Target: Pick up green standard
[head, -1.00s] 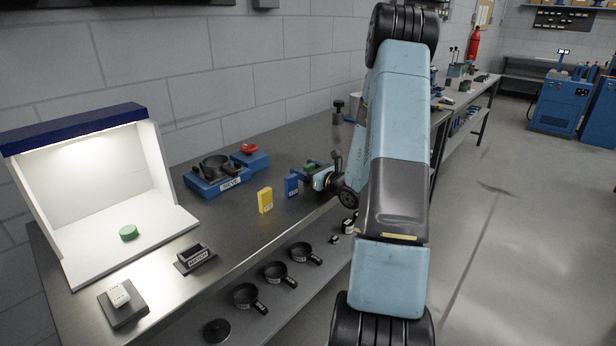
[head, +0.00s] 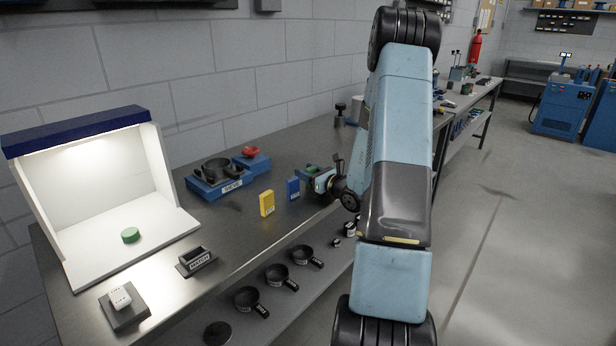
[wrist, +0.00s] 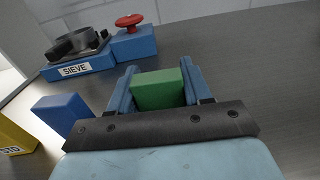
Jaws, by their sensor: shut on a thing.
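The green standard, a small green block (wrist: 158,90), sits between the two blue fingers of my gripper (wrist: 157,78) in the wrist view. My gripper is shut on it. In the head view my gripper (head: 316,177) is low over the steel bench, to the right of the blue block, and the green block shows only as a small patch. I cannot tell whether the green block touches the bench. A blue standard (head: 293,188) and a yellow standard (head: 267,203) stand upright to the left; both also show in part in the wrist view.
A blue sieve stand (head: 217,182) with a black pan and a red button (head: 250,152) stand behind. A lit white booth (head: 105,190) holding a green disc (head: 130,235) is at left. The black MATCH holder (head: 197,262) is near the front edge. Black pans lie on the shelf below.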

